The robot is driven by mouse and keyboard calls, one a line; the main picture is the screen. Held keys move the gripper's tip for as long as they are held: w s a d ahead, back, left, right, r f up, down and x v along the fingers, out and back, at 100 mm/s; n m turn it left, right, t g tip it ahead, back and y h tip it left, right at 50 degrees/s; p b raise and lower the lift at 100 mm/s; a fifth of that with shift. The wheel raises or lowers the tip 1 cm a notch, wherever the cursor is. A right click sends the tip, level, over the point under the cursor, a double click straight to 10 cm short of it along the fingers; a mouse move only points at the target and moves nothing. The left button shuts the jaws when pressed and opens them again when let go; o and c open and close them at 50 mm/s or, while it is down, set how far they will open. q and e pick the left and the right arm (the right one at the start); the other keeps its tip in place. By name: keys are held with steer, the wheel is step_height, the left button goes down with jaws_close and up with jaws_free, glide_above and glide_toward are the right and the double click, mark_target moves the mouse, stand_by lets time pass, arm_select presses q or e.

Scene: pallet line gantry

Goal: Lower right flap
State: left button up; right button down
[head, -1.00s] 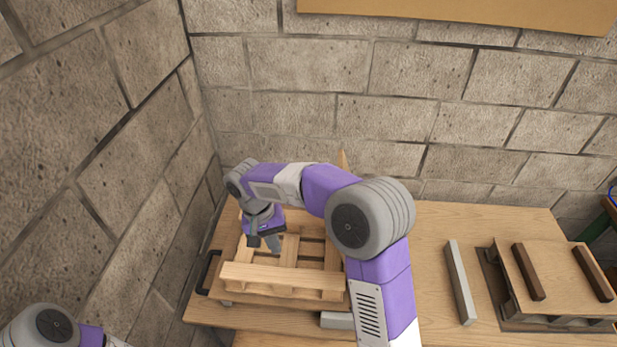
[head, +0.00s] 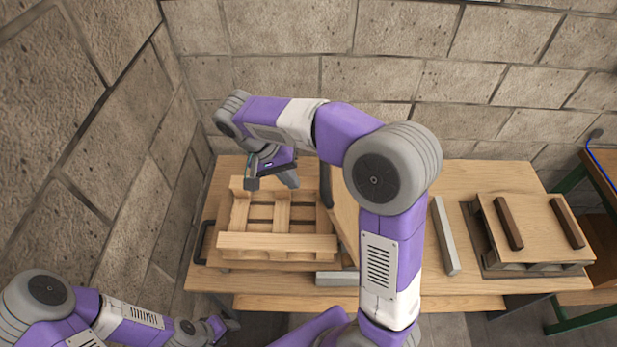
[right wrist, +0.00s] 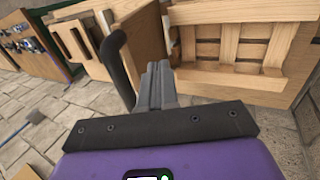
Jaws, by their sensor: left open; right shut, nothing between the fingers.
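The right flap (head: 345,213) is a light wooden panel standing steeply raised at the pallet's right side, partly hidden by my right arm. In the right wrist view the flap (right wrist: 140,35) and curved handle (right wrist: 118,65) are just left of the fingers. My right gripper (head: 290,178) is shut and empty above the pallet's back part, left of the flap; its closed fingers (right wrist: 158,85) show no clear contact with the handle. My left gripper (head: 228,322) is open and empty at the lower left, in front of the table.
The slatted wooden pallet (head: 278,240) lies on the table (head: 470,290). Another dark handle (head: 202,243) is at its left. A grey bar (head: 445,236) and a board with two dark strips (head: 530,233) are at right. Block walls close the left and back.

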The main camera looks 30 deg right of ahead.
steer(key=shift+s+d+p, duration=0.25)
steer(key=shift+s+d, duration=0.35)
steer(key=shift+d, duration=0.3)
steer(key=shift+s+d+p, duration=0.25)
steer(key=shift+s+d, duration=0.3)
steer(key=shift+d, duration=0.35)
